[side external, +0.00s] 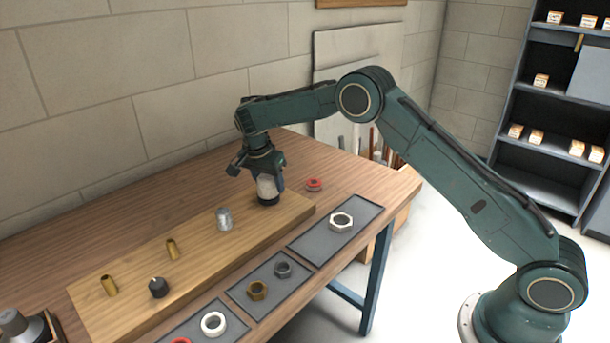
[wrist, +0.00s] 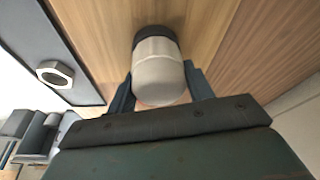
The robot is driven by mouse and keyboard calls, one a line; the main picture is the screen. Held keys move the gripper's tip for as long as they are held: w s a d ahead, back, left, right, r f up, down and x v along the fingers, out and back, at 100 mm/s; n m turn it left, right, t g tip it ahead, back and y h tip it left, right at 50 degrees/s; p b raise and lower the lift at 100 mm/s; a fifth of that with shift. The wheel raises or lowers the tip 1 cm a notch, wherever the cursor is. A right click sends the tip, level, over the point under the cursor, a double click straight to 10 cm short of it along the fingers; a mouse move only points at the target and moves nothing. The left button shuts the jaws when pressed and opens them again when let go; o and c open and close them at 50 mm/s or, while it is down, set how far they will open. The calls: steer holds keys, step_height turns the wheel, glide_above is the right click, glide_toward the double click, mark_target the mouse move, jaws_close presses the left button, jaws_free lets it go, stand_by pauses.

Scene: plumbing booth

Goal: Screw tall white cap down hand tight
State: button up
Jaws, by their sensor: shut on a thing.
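The tall white cap (side external: 267,187) stands upright on a black base (side external: 268,200) near the far right end of the wooden board (side external: 190,264). My gripper (side external: 262,180) points down from above and is shut on the cap. In the wrist view the cap (wrist: 158,72) sits between the two fingers of my gripper (wrist: 160,90), with the black base (wrist: 154,35) beyond it. The thread under the cap is hidden, so I cannot tell how far down it sits.
Grey trays with nuts lie along the front, including a large hex nut (side external: 341,221). A red ring (side external: 314,184) lies right of my gripper. The table's back left is clear.

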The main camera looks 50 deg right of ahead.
steer(key=o, duration=1.6)
steer(key=shift+c, duration=0.2)
steer(key=shift+r, duration=0.2)
steer(key=shift+r, duration=2.3)
